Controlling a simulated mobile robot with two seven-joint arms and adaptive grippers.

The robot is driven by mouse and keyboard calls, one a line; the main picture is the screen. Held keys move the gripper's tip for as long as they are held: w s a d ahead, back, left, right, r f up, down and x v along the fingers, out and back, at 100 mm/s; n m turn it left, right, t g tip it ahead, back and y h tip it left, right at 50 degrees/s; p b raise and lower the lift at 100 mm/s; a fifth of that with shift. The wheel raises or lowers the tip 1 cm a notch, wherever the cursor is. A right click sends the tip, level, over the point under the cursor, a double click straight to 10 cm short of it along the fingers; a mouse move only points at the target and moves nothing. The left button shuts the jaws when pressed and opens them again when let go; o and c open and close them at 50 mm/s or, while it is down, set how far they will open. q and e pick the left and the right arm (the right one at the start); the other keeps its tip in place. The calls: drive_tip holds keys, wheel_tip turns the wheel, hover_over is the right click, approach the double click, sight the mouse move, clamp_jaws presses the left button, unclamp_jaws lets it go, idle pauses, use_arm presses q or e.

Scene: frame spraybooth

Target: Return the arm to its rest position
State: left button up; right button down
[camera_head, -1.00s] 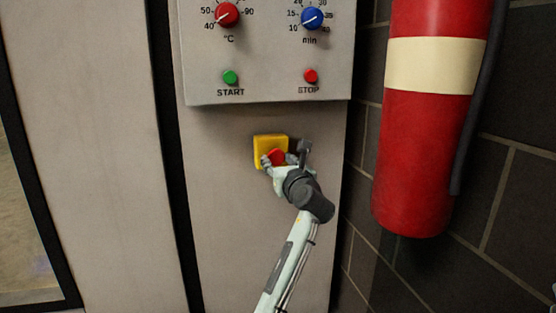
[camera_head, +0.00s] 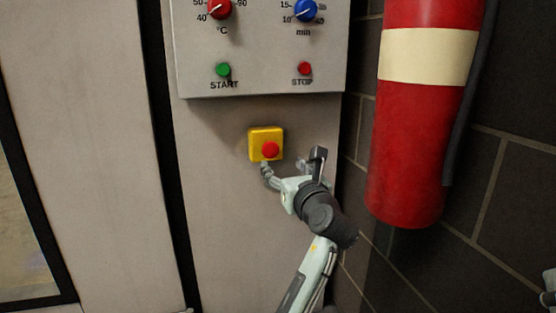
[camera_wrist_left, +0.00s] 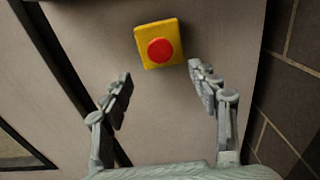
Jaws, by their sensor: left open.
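My left gripper (camera_head: 284,168) is open and empty, just below and to the right of the red emergency button (camera_head: 270,150) on its yellow box (camera_head: 254,143). In the left wrist view the gripper's two fingers (camera_wrist_left: 160,88) are spread wide, and the red button (camera_wrist_left: 160,51) on the yellow box (camera_wrist_left: 144,40) sits ahead, beyond the fingertips. The fingers look apart from the button. My left arm comes up from the bottom of the head view. At the right edge a small pale part shows, too little to tell what it is.
Above is a grey control panel (camera_head: 262,70) with a green START button (camera_head: 223,70), a red STOP button (camera_head: 305,68) and two knobs. A red fire extinguisher (camera_head: 408,140) hangs at the right by a dark tiled wall (camera_head: 510,200). The booth front left of the arm is clear.

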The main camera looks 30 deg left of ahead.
use_arm(q)
drive_tip(key=shift+v, duration=1.05)
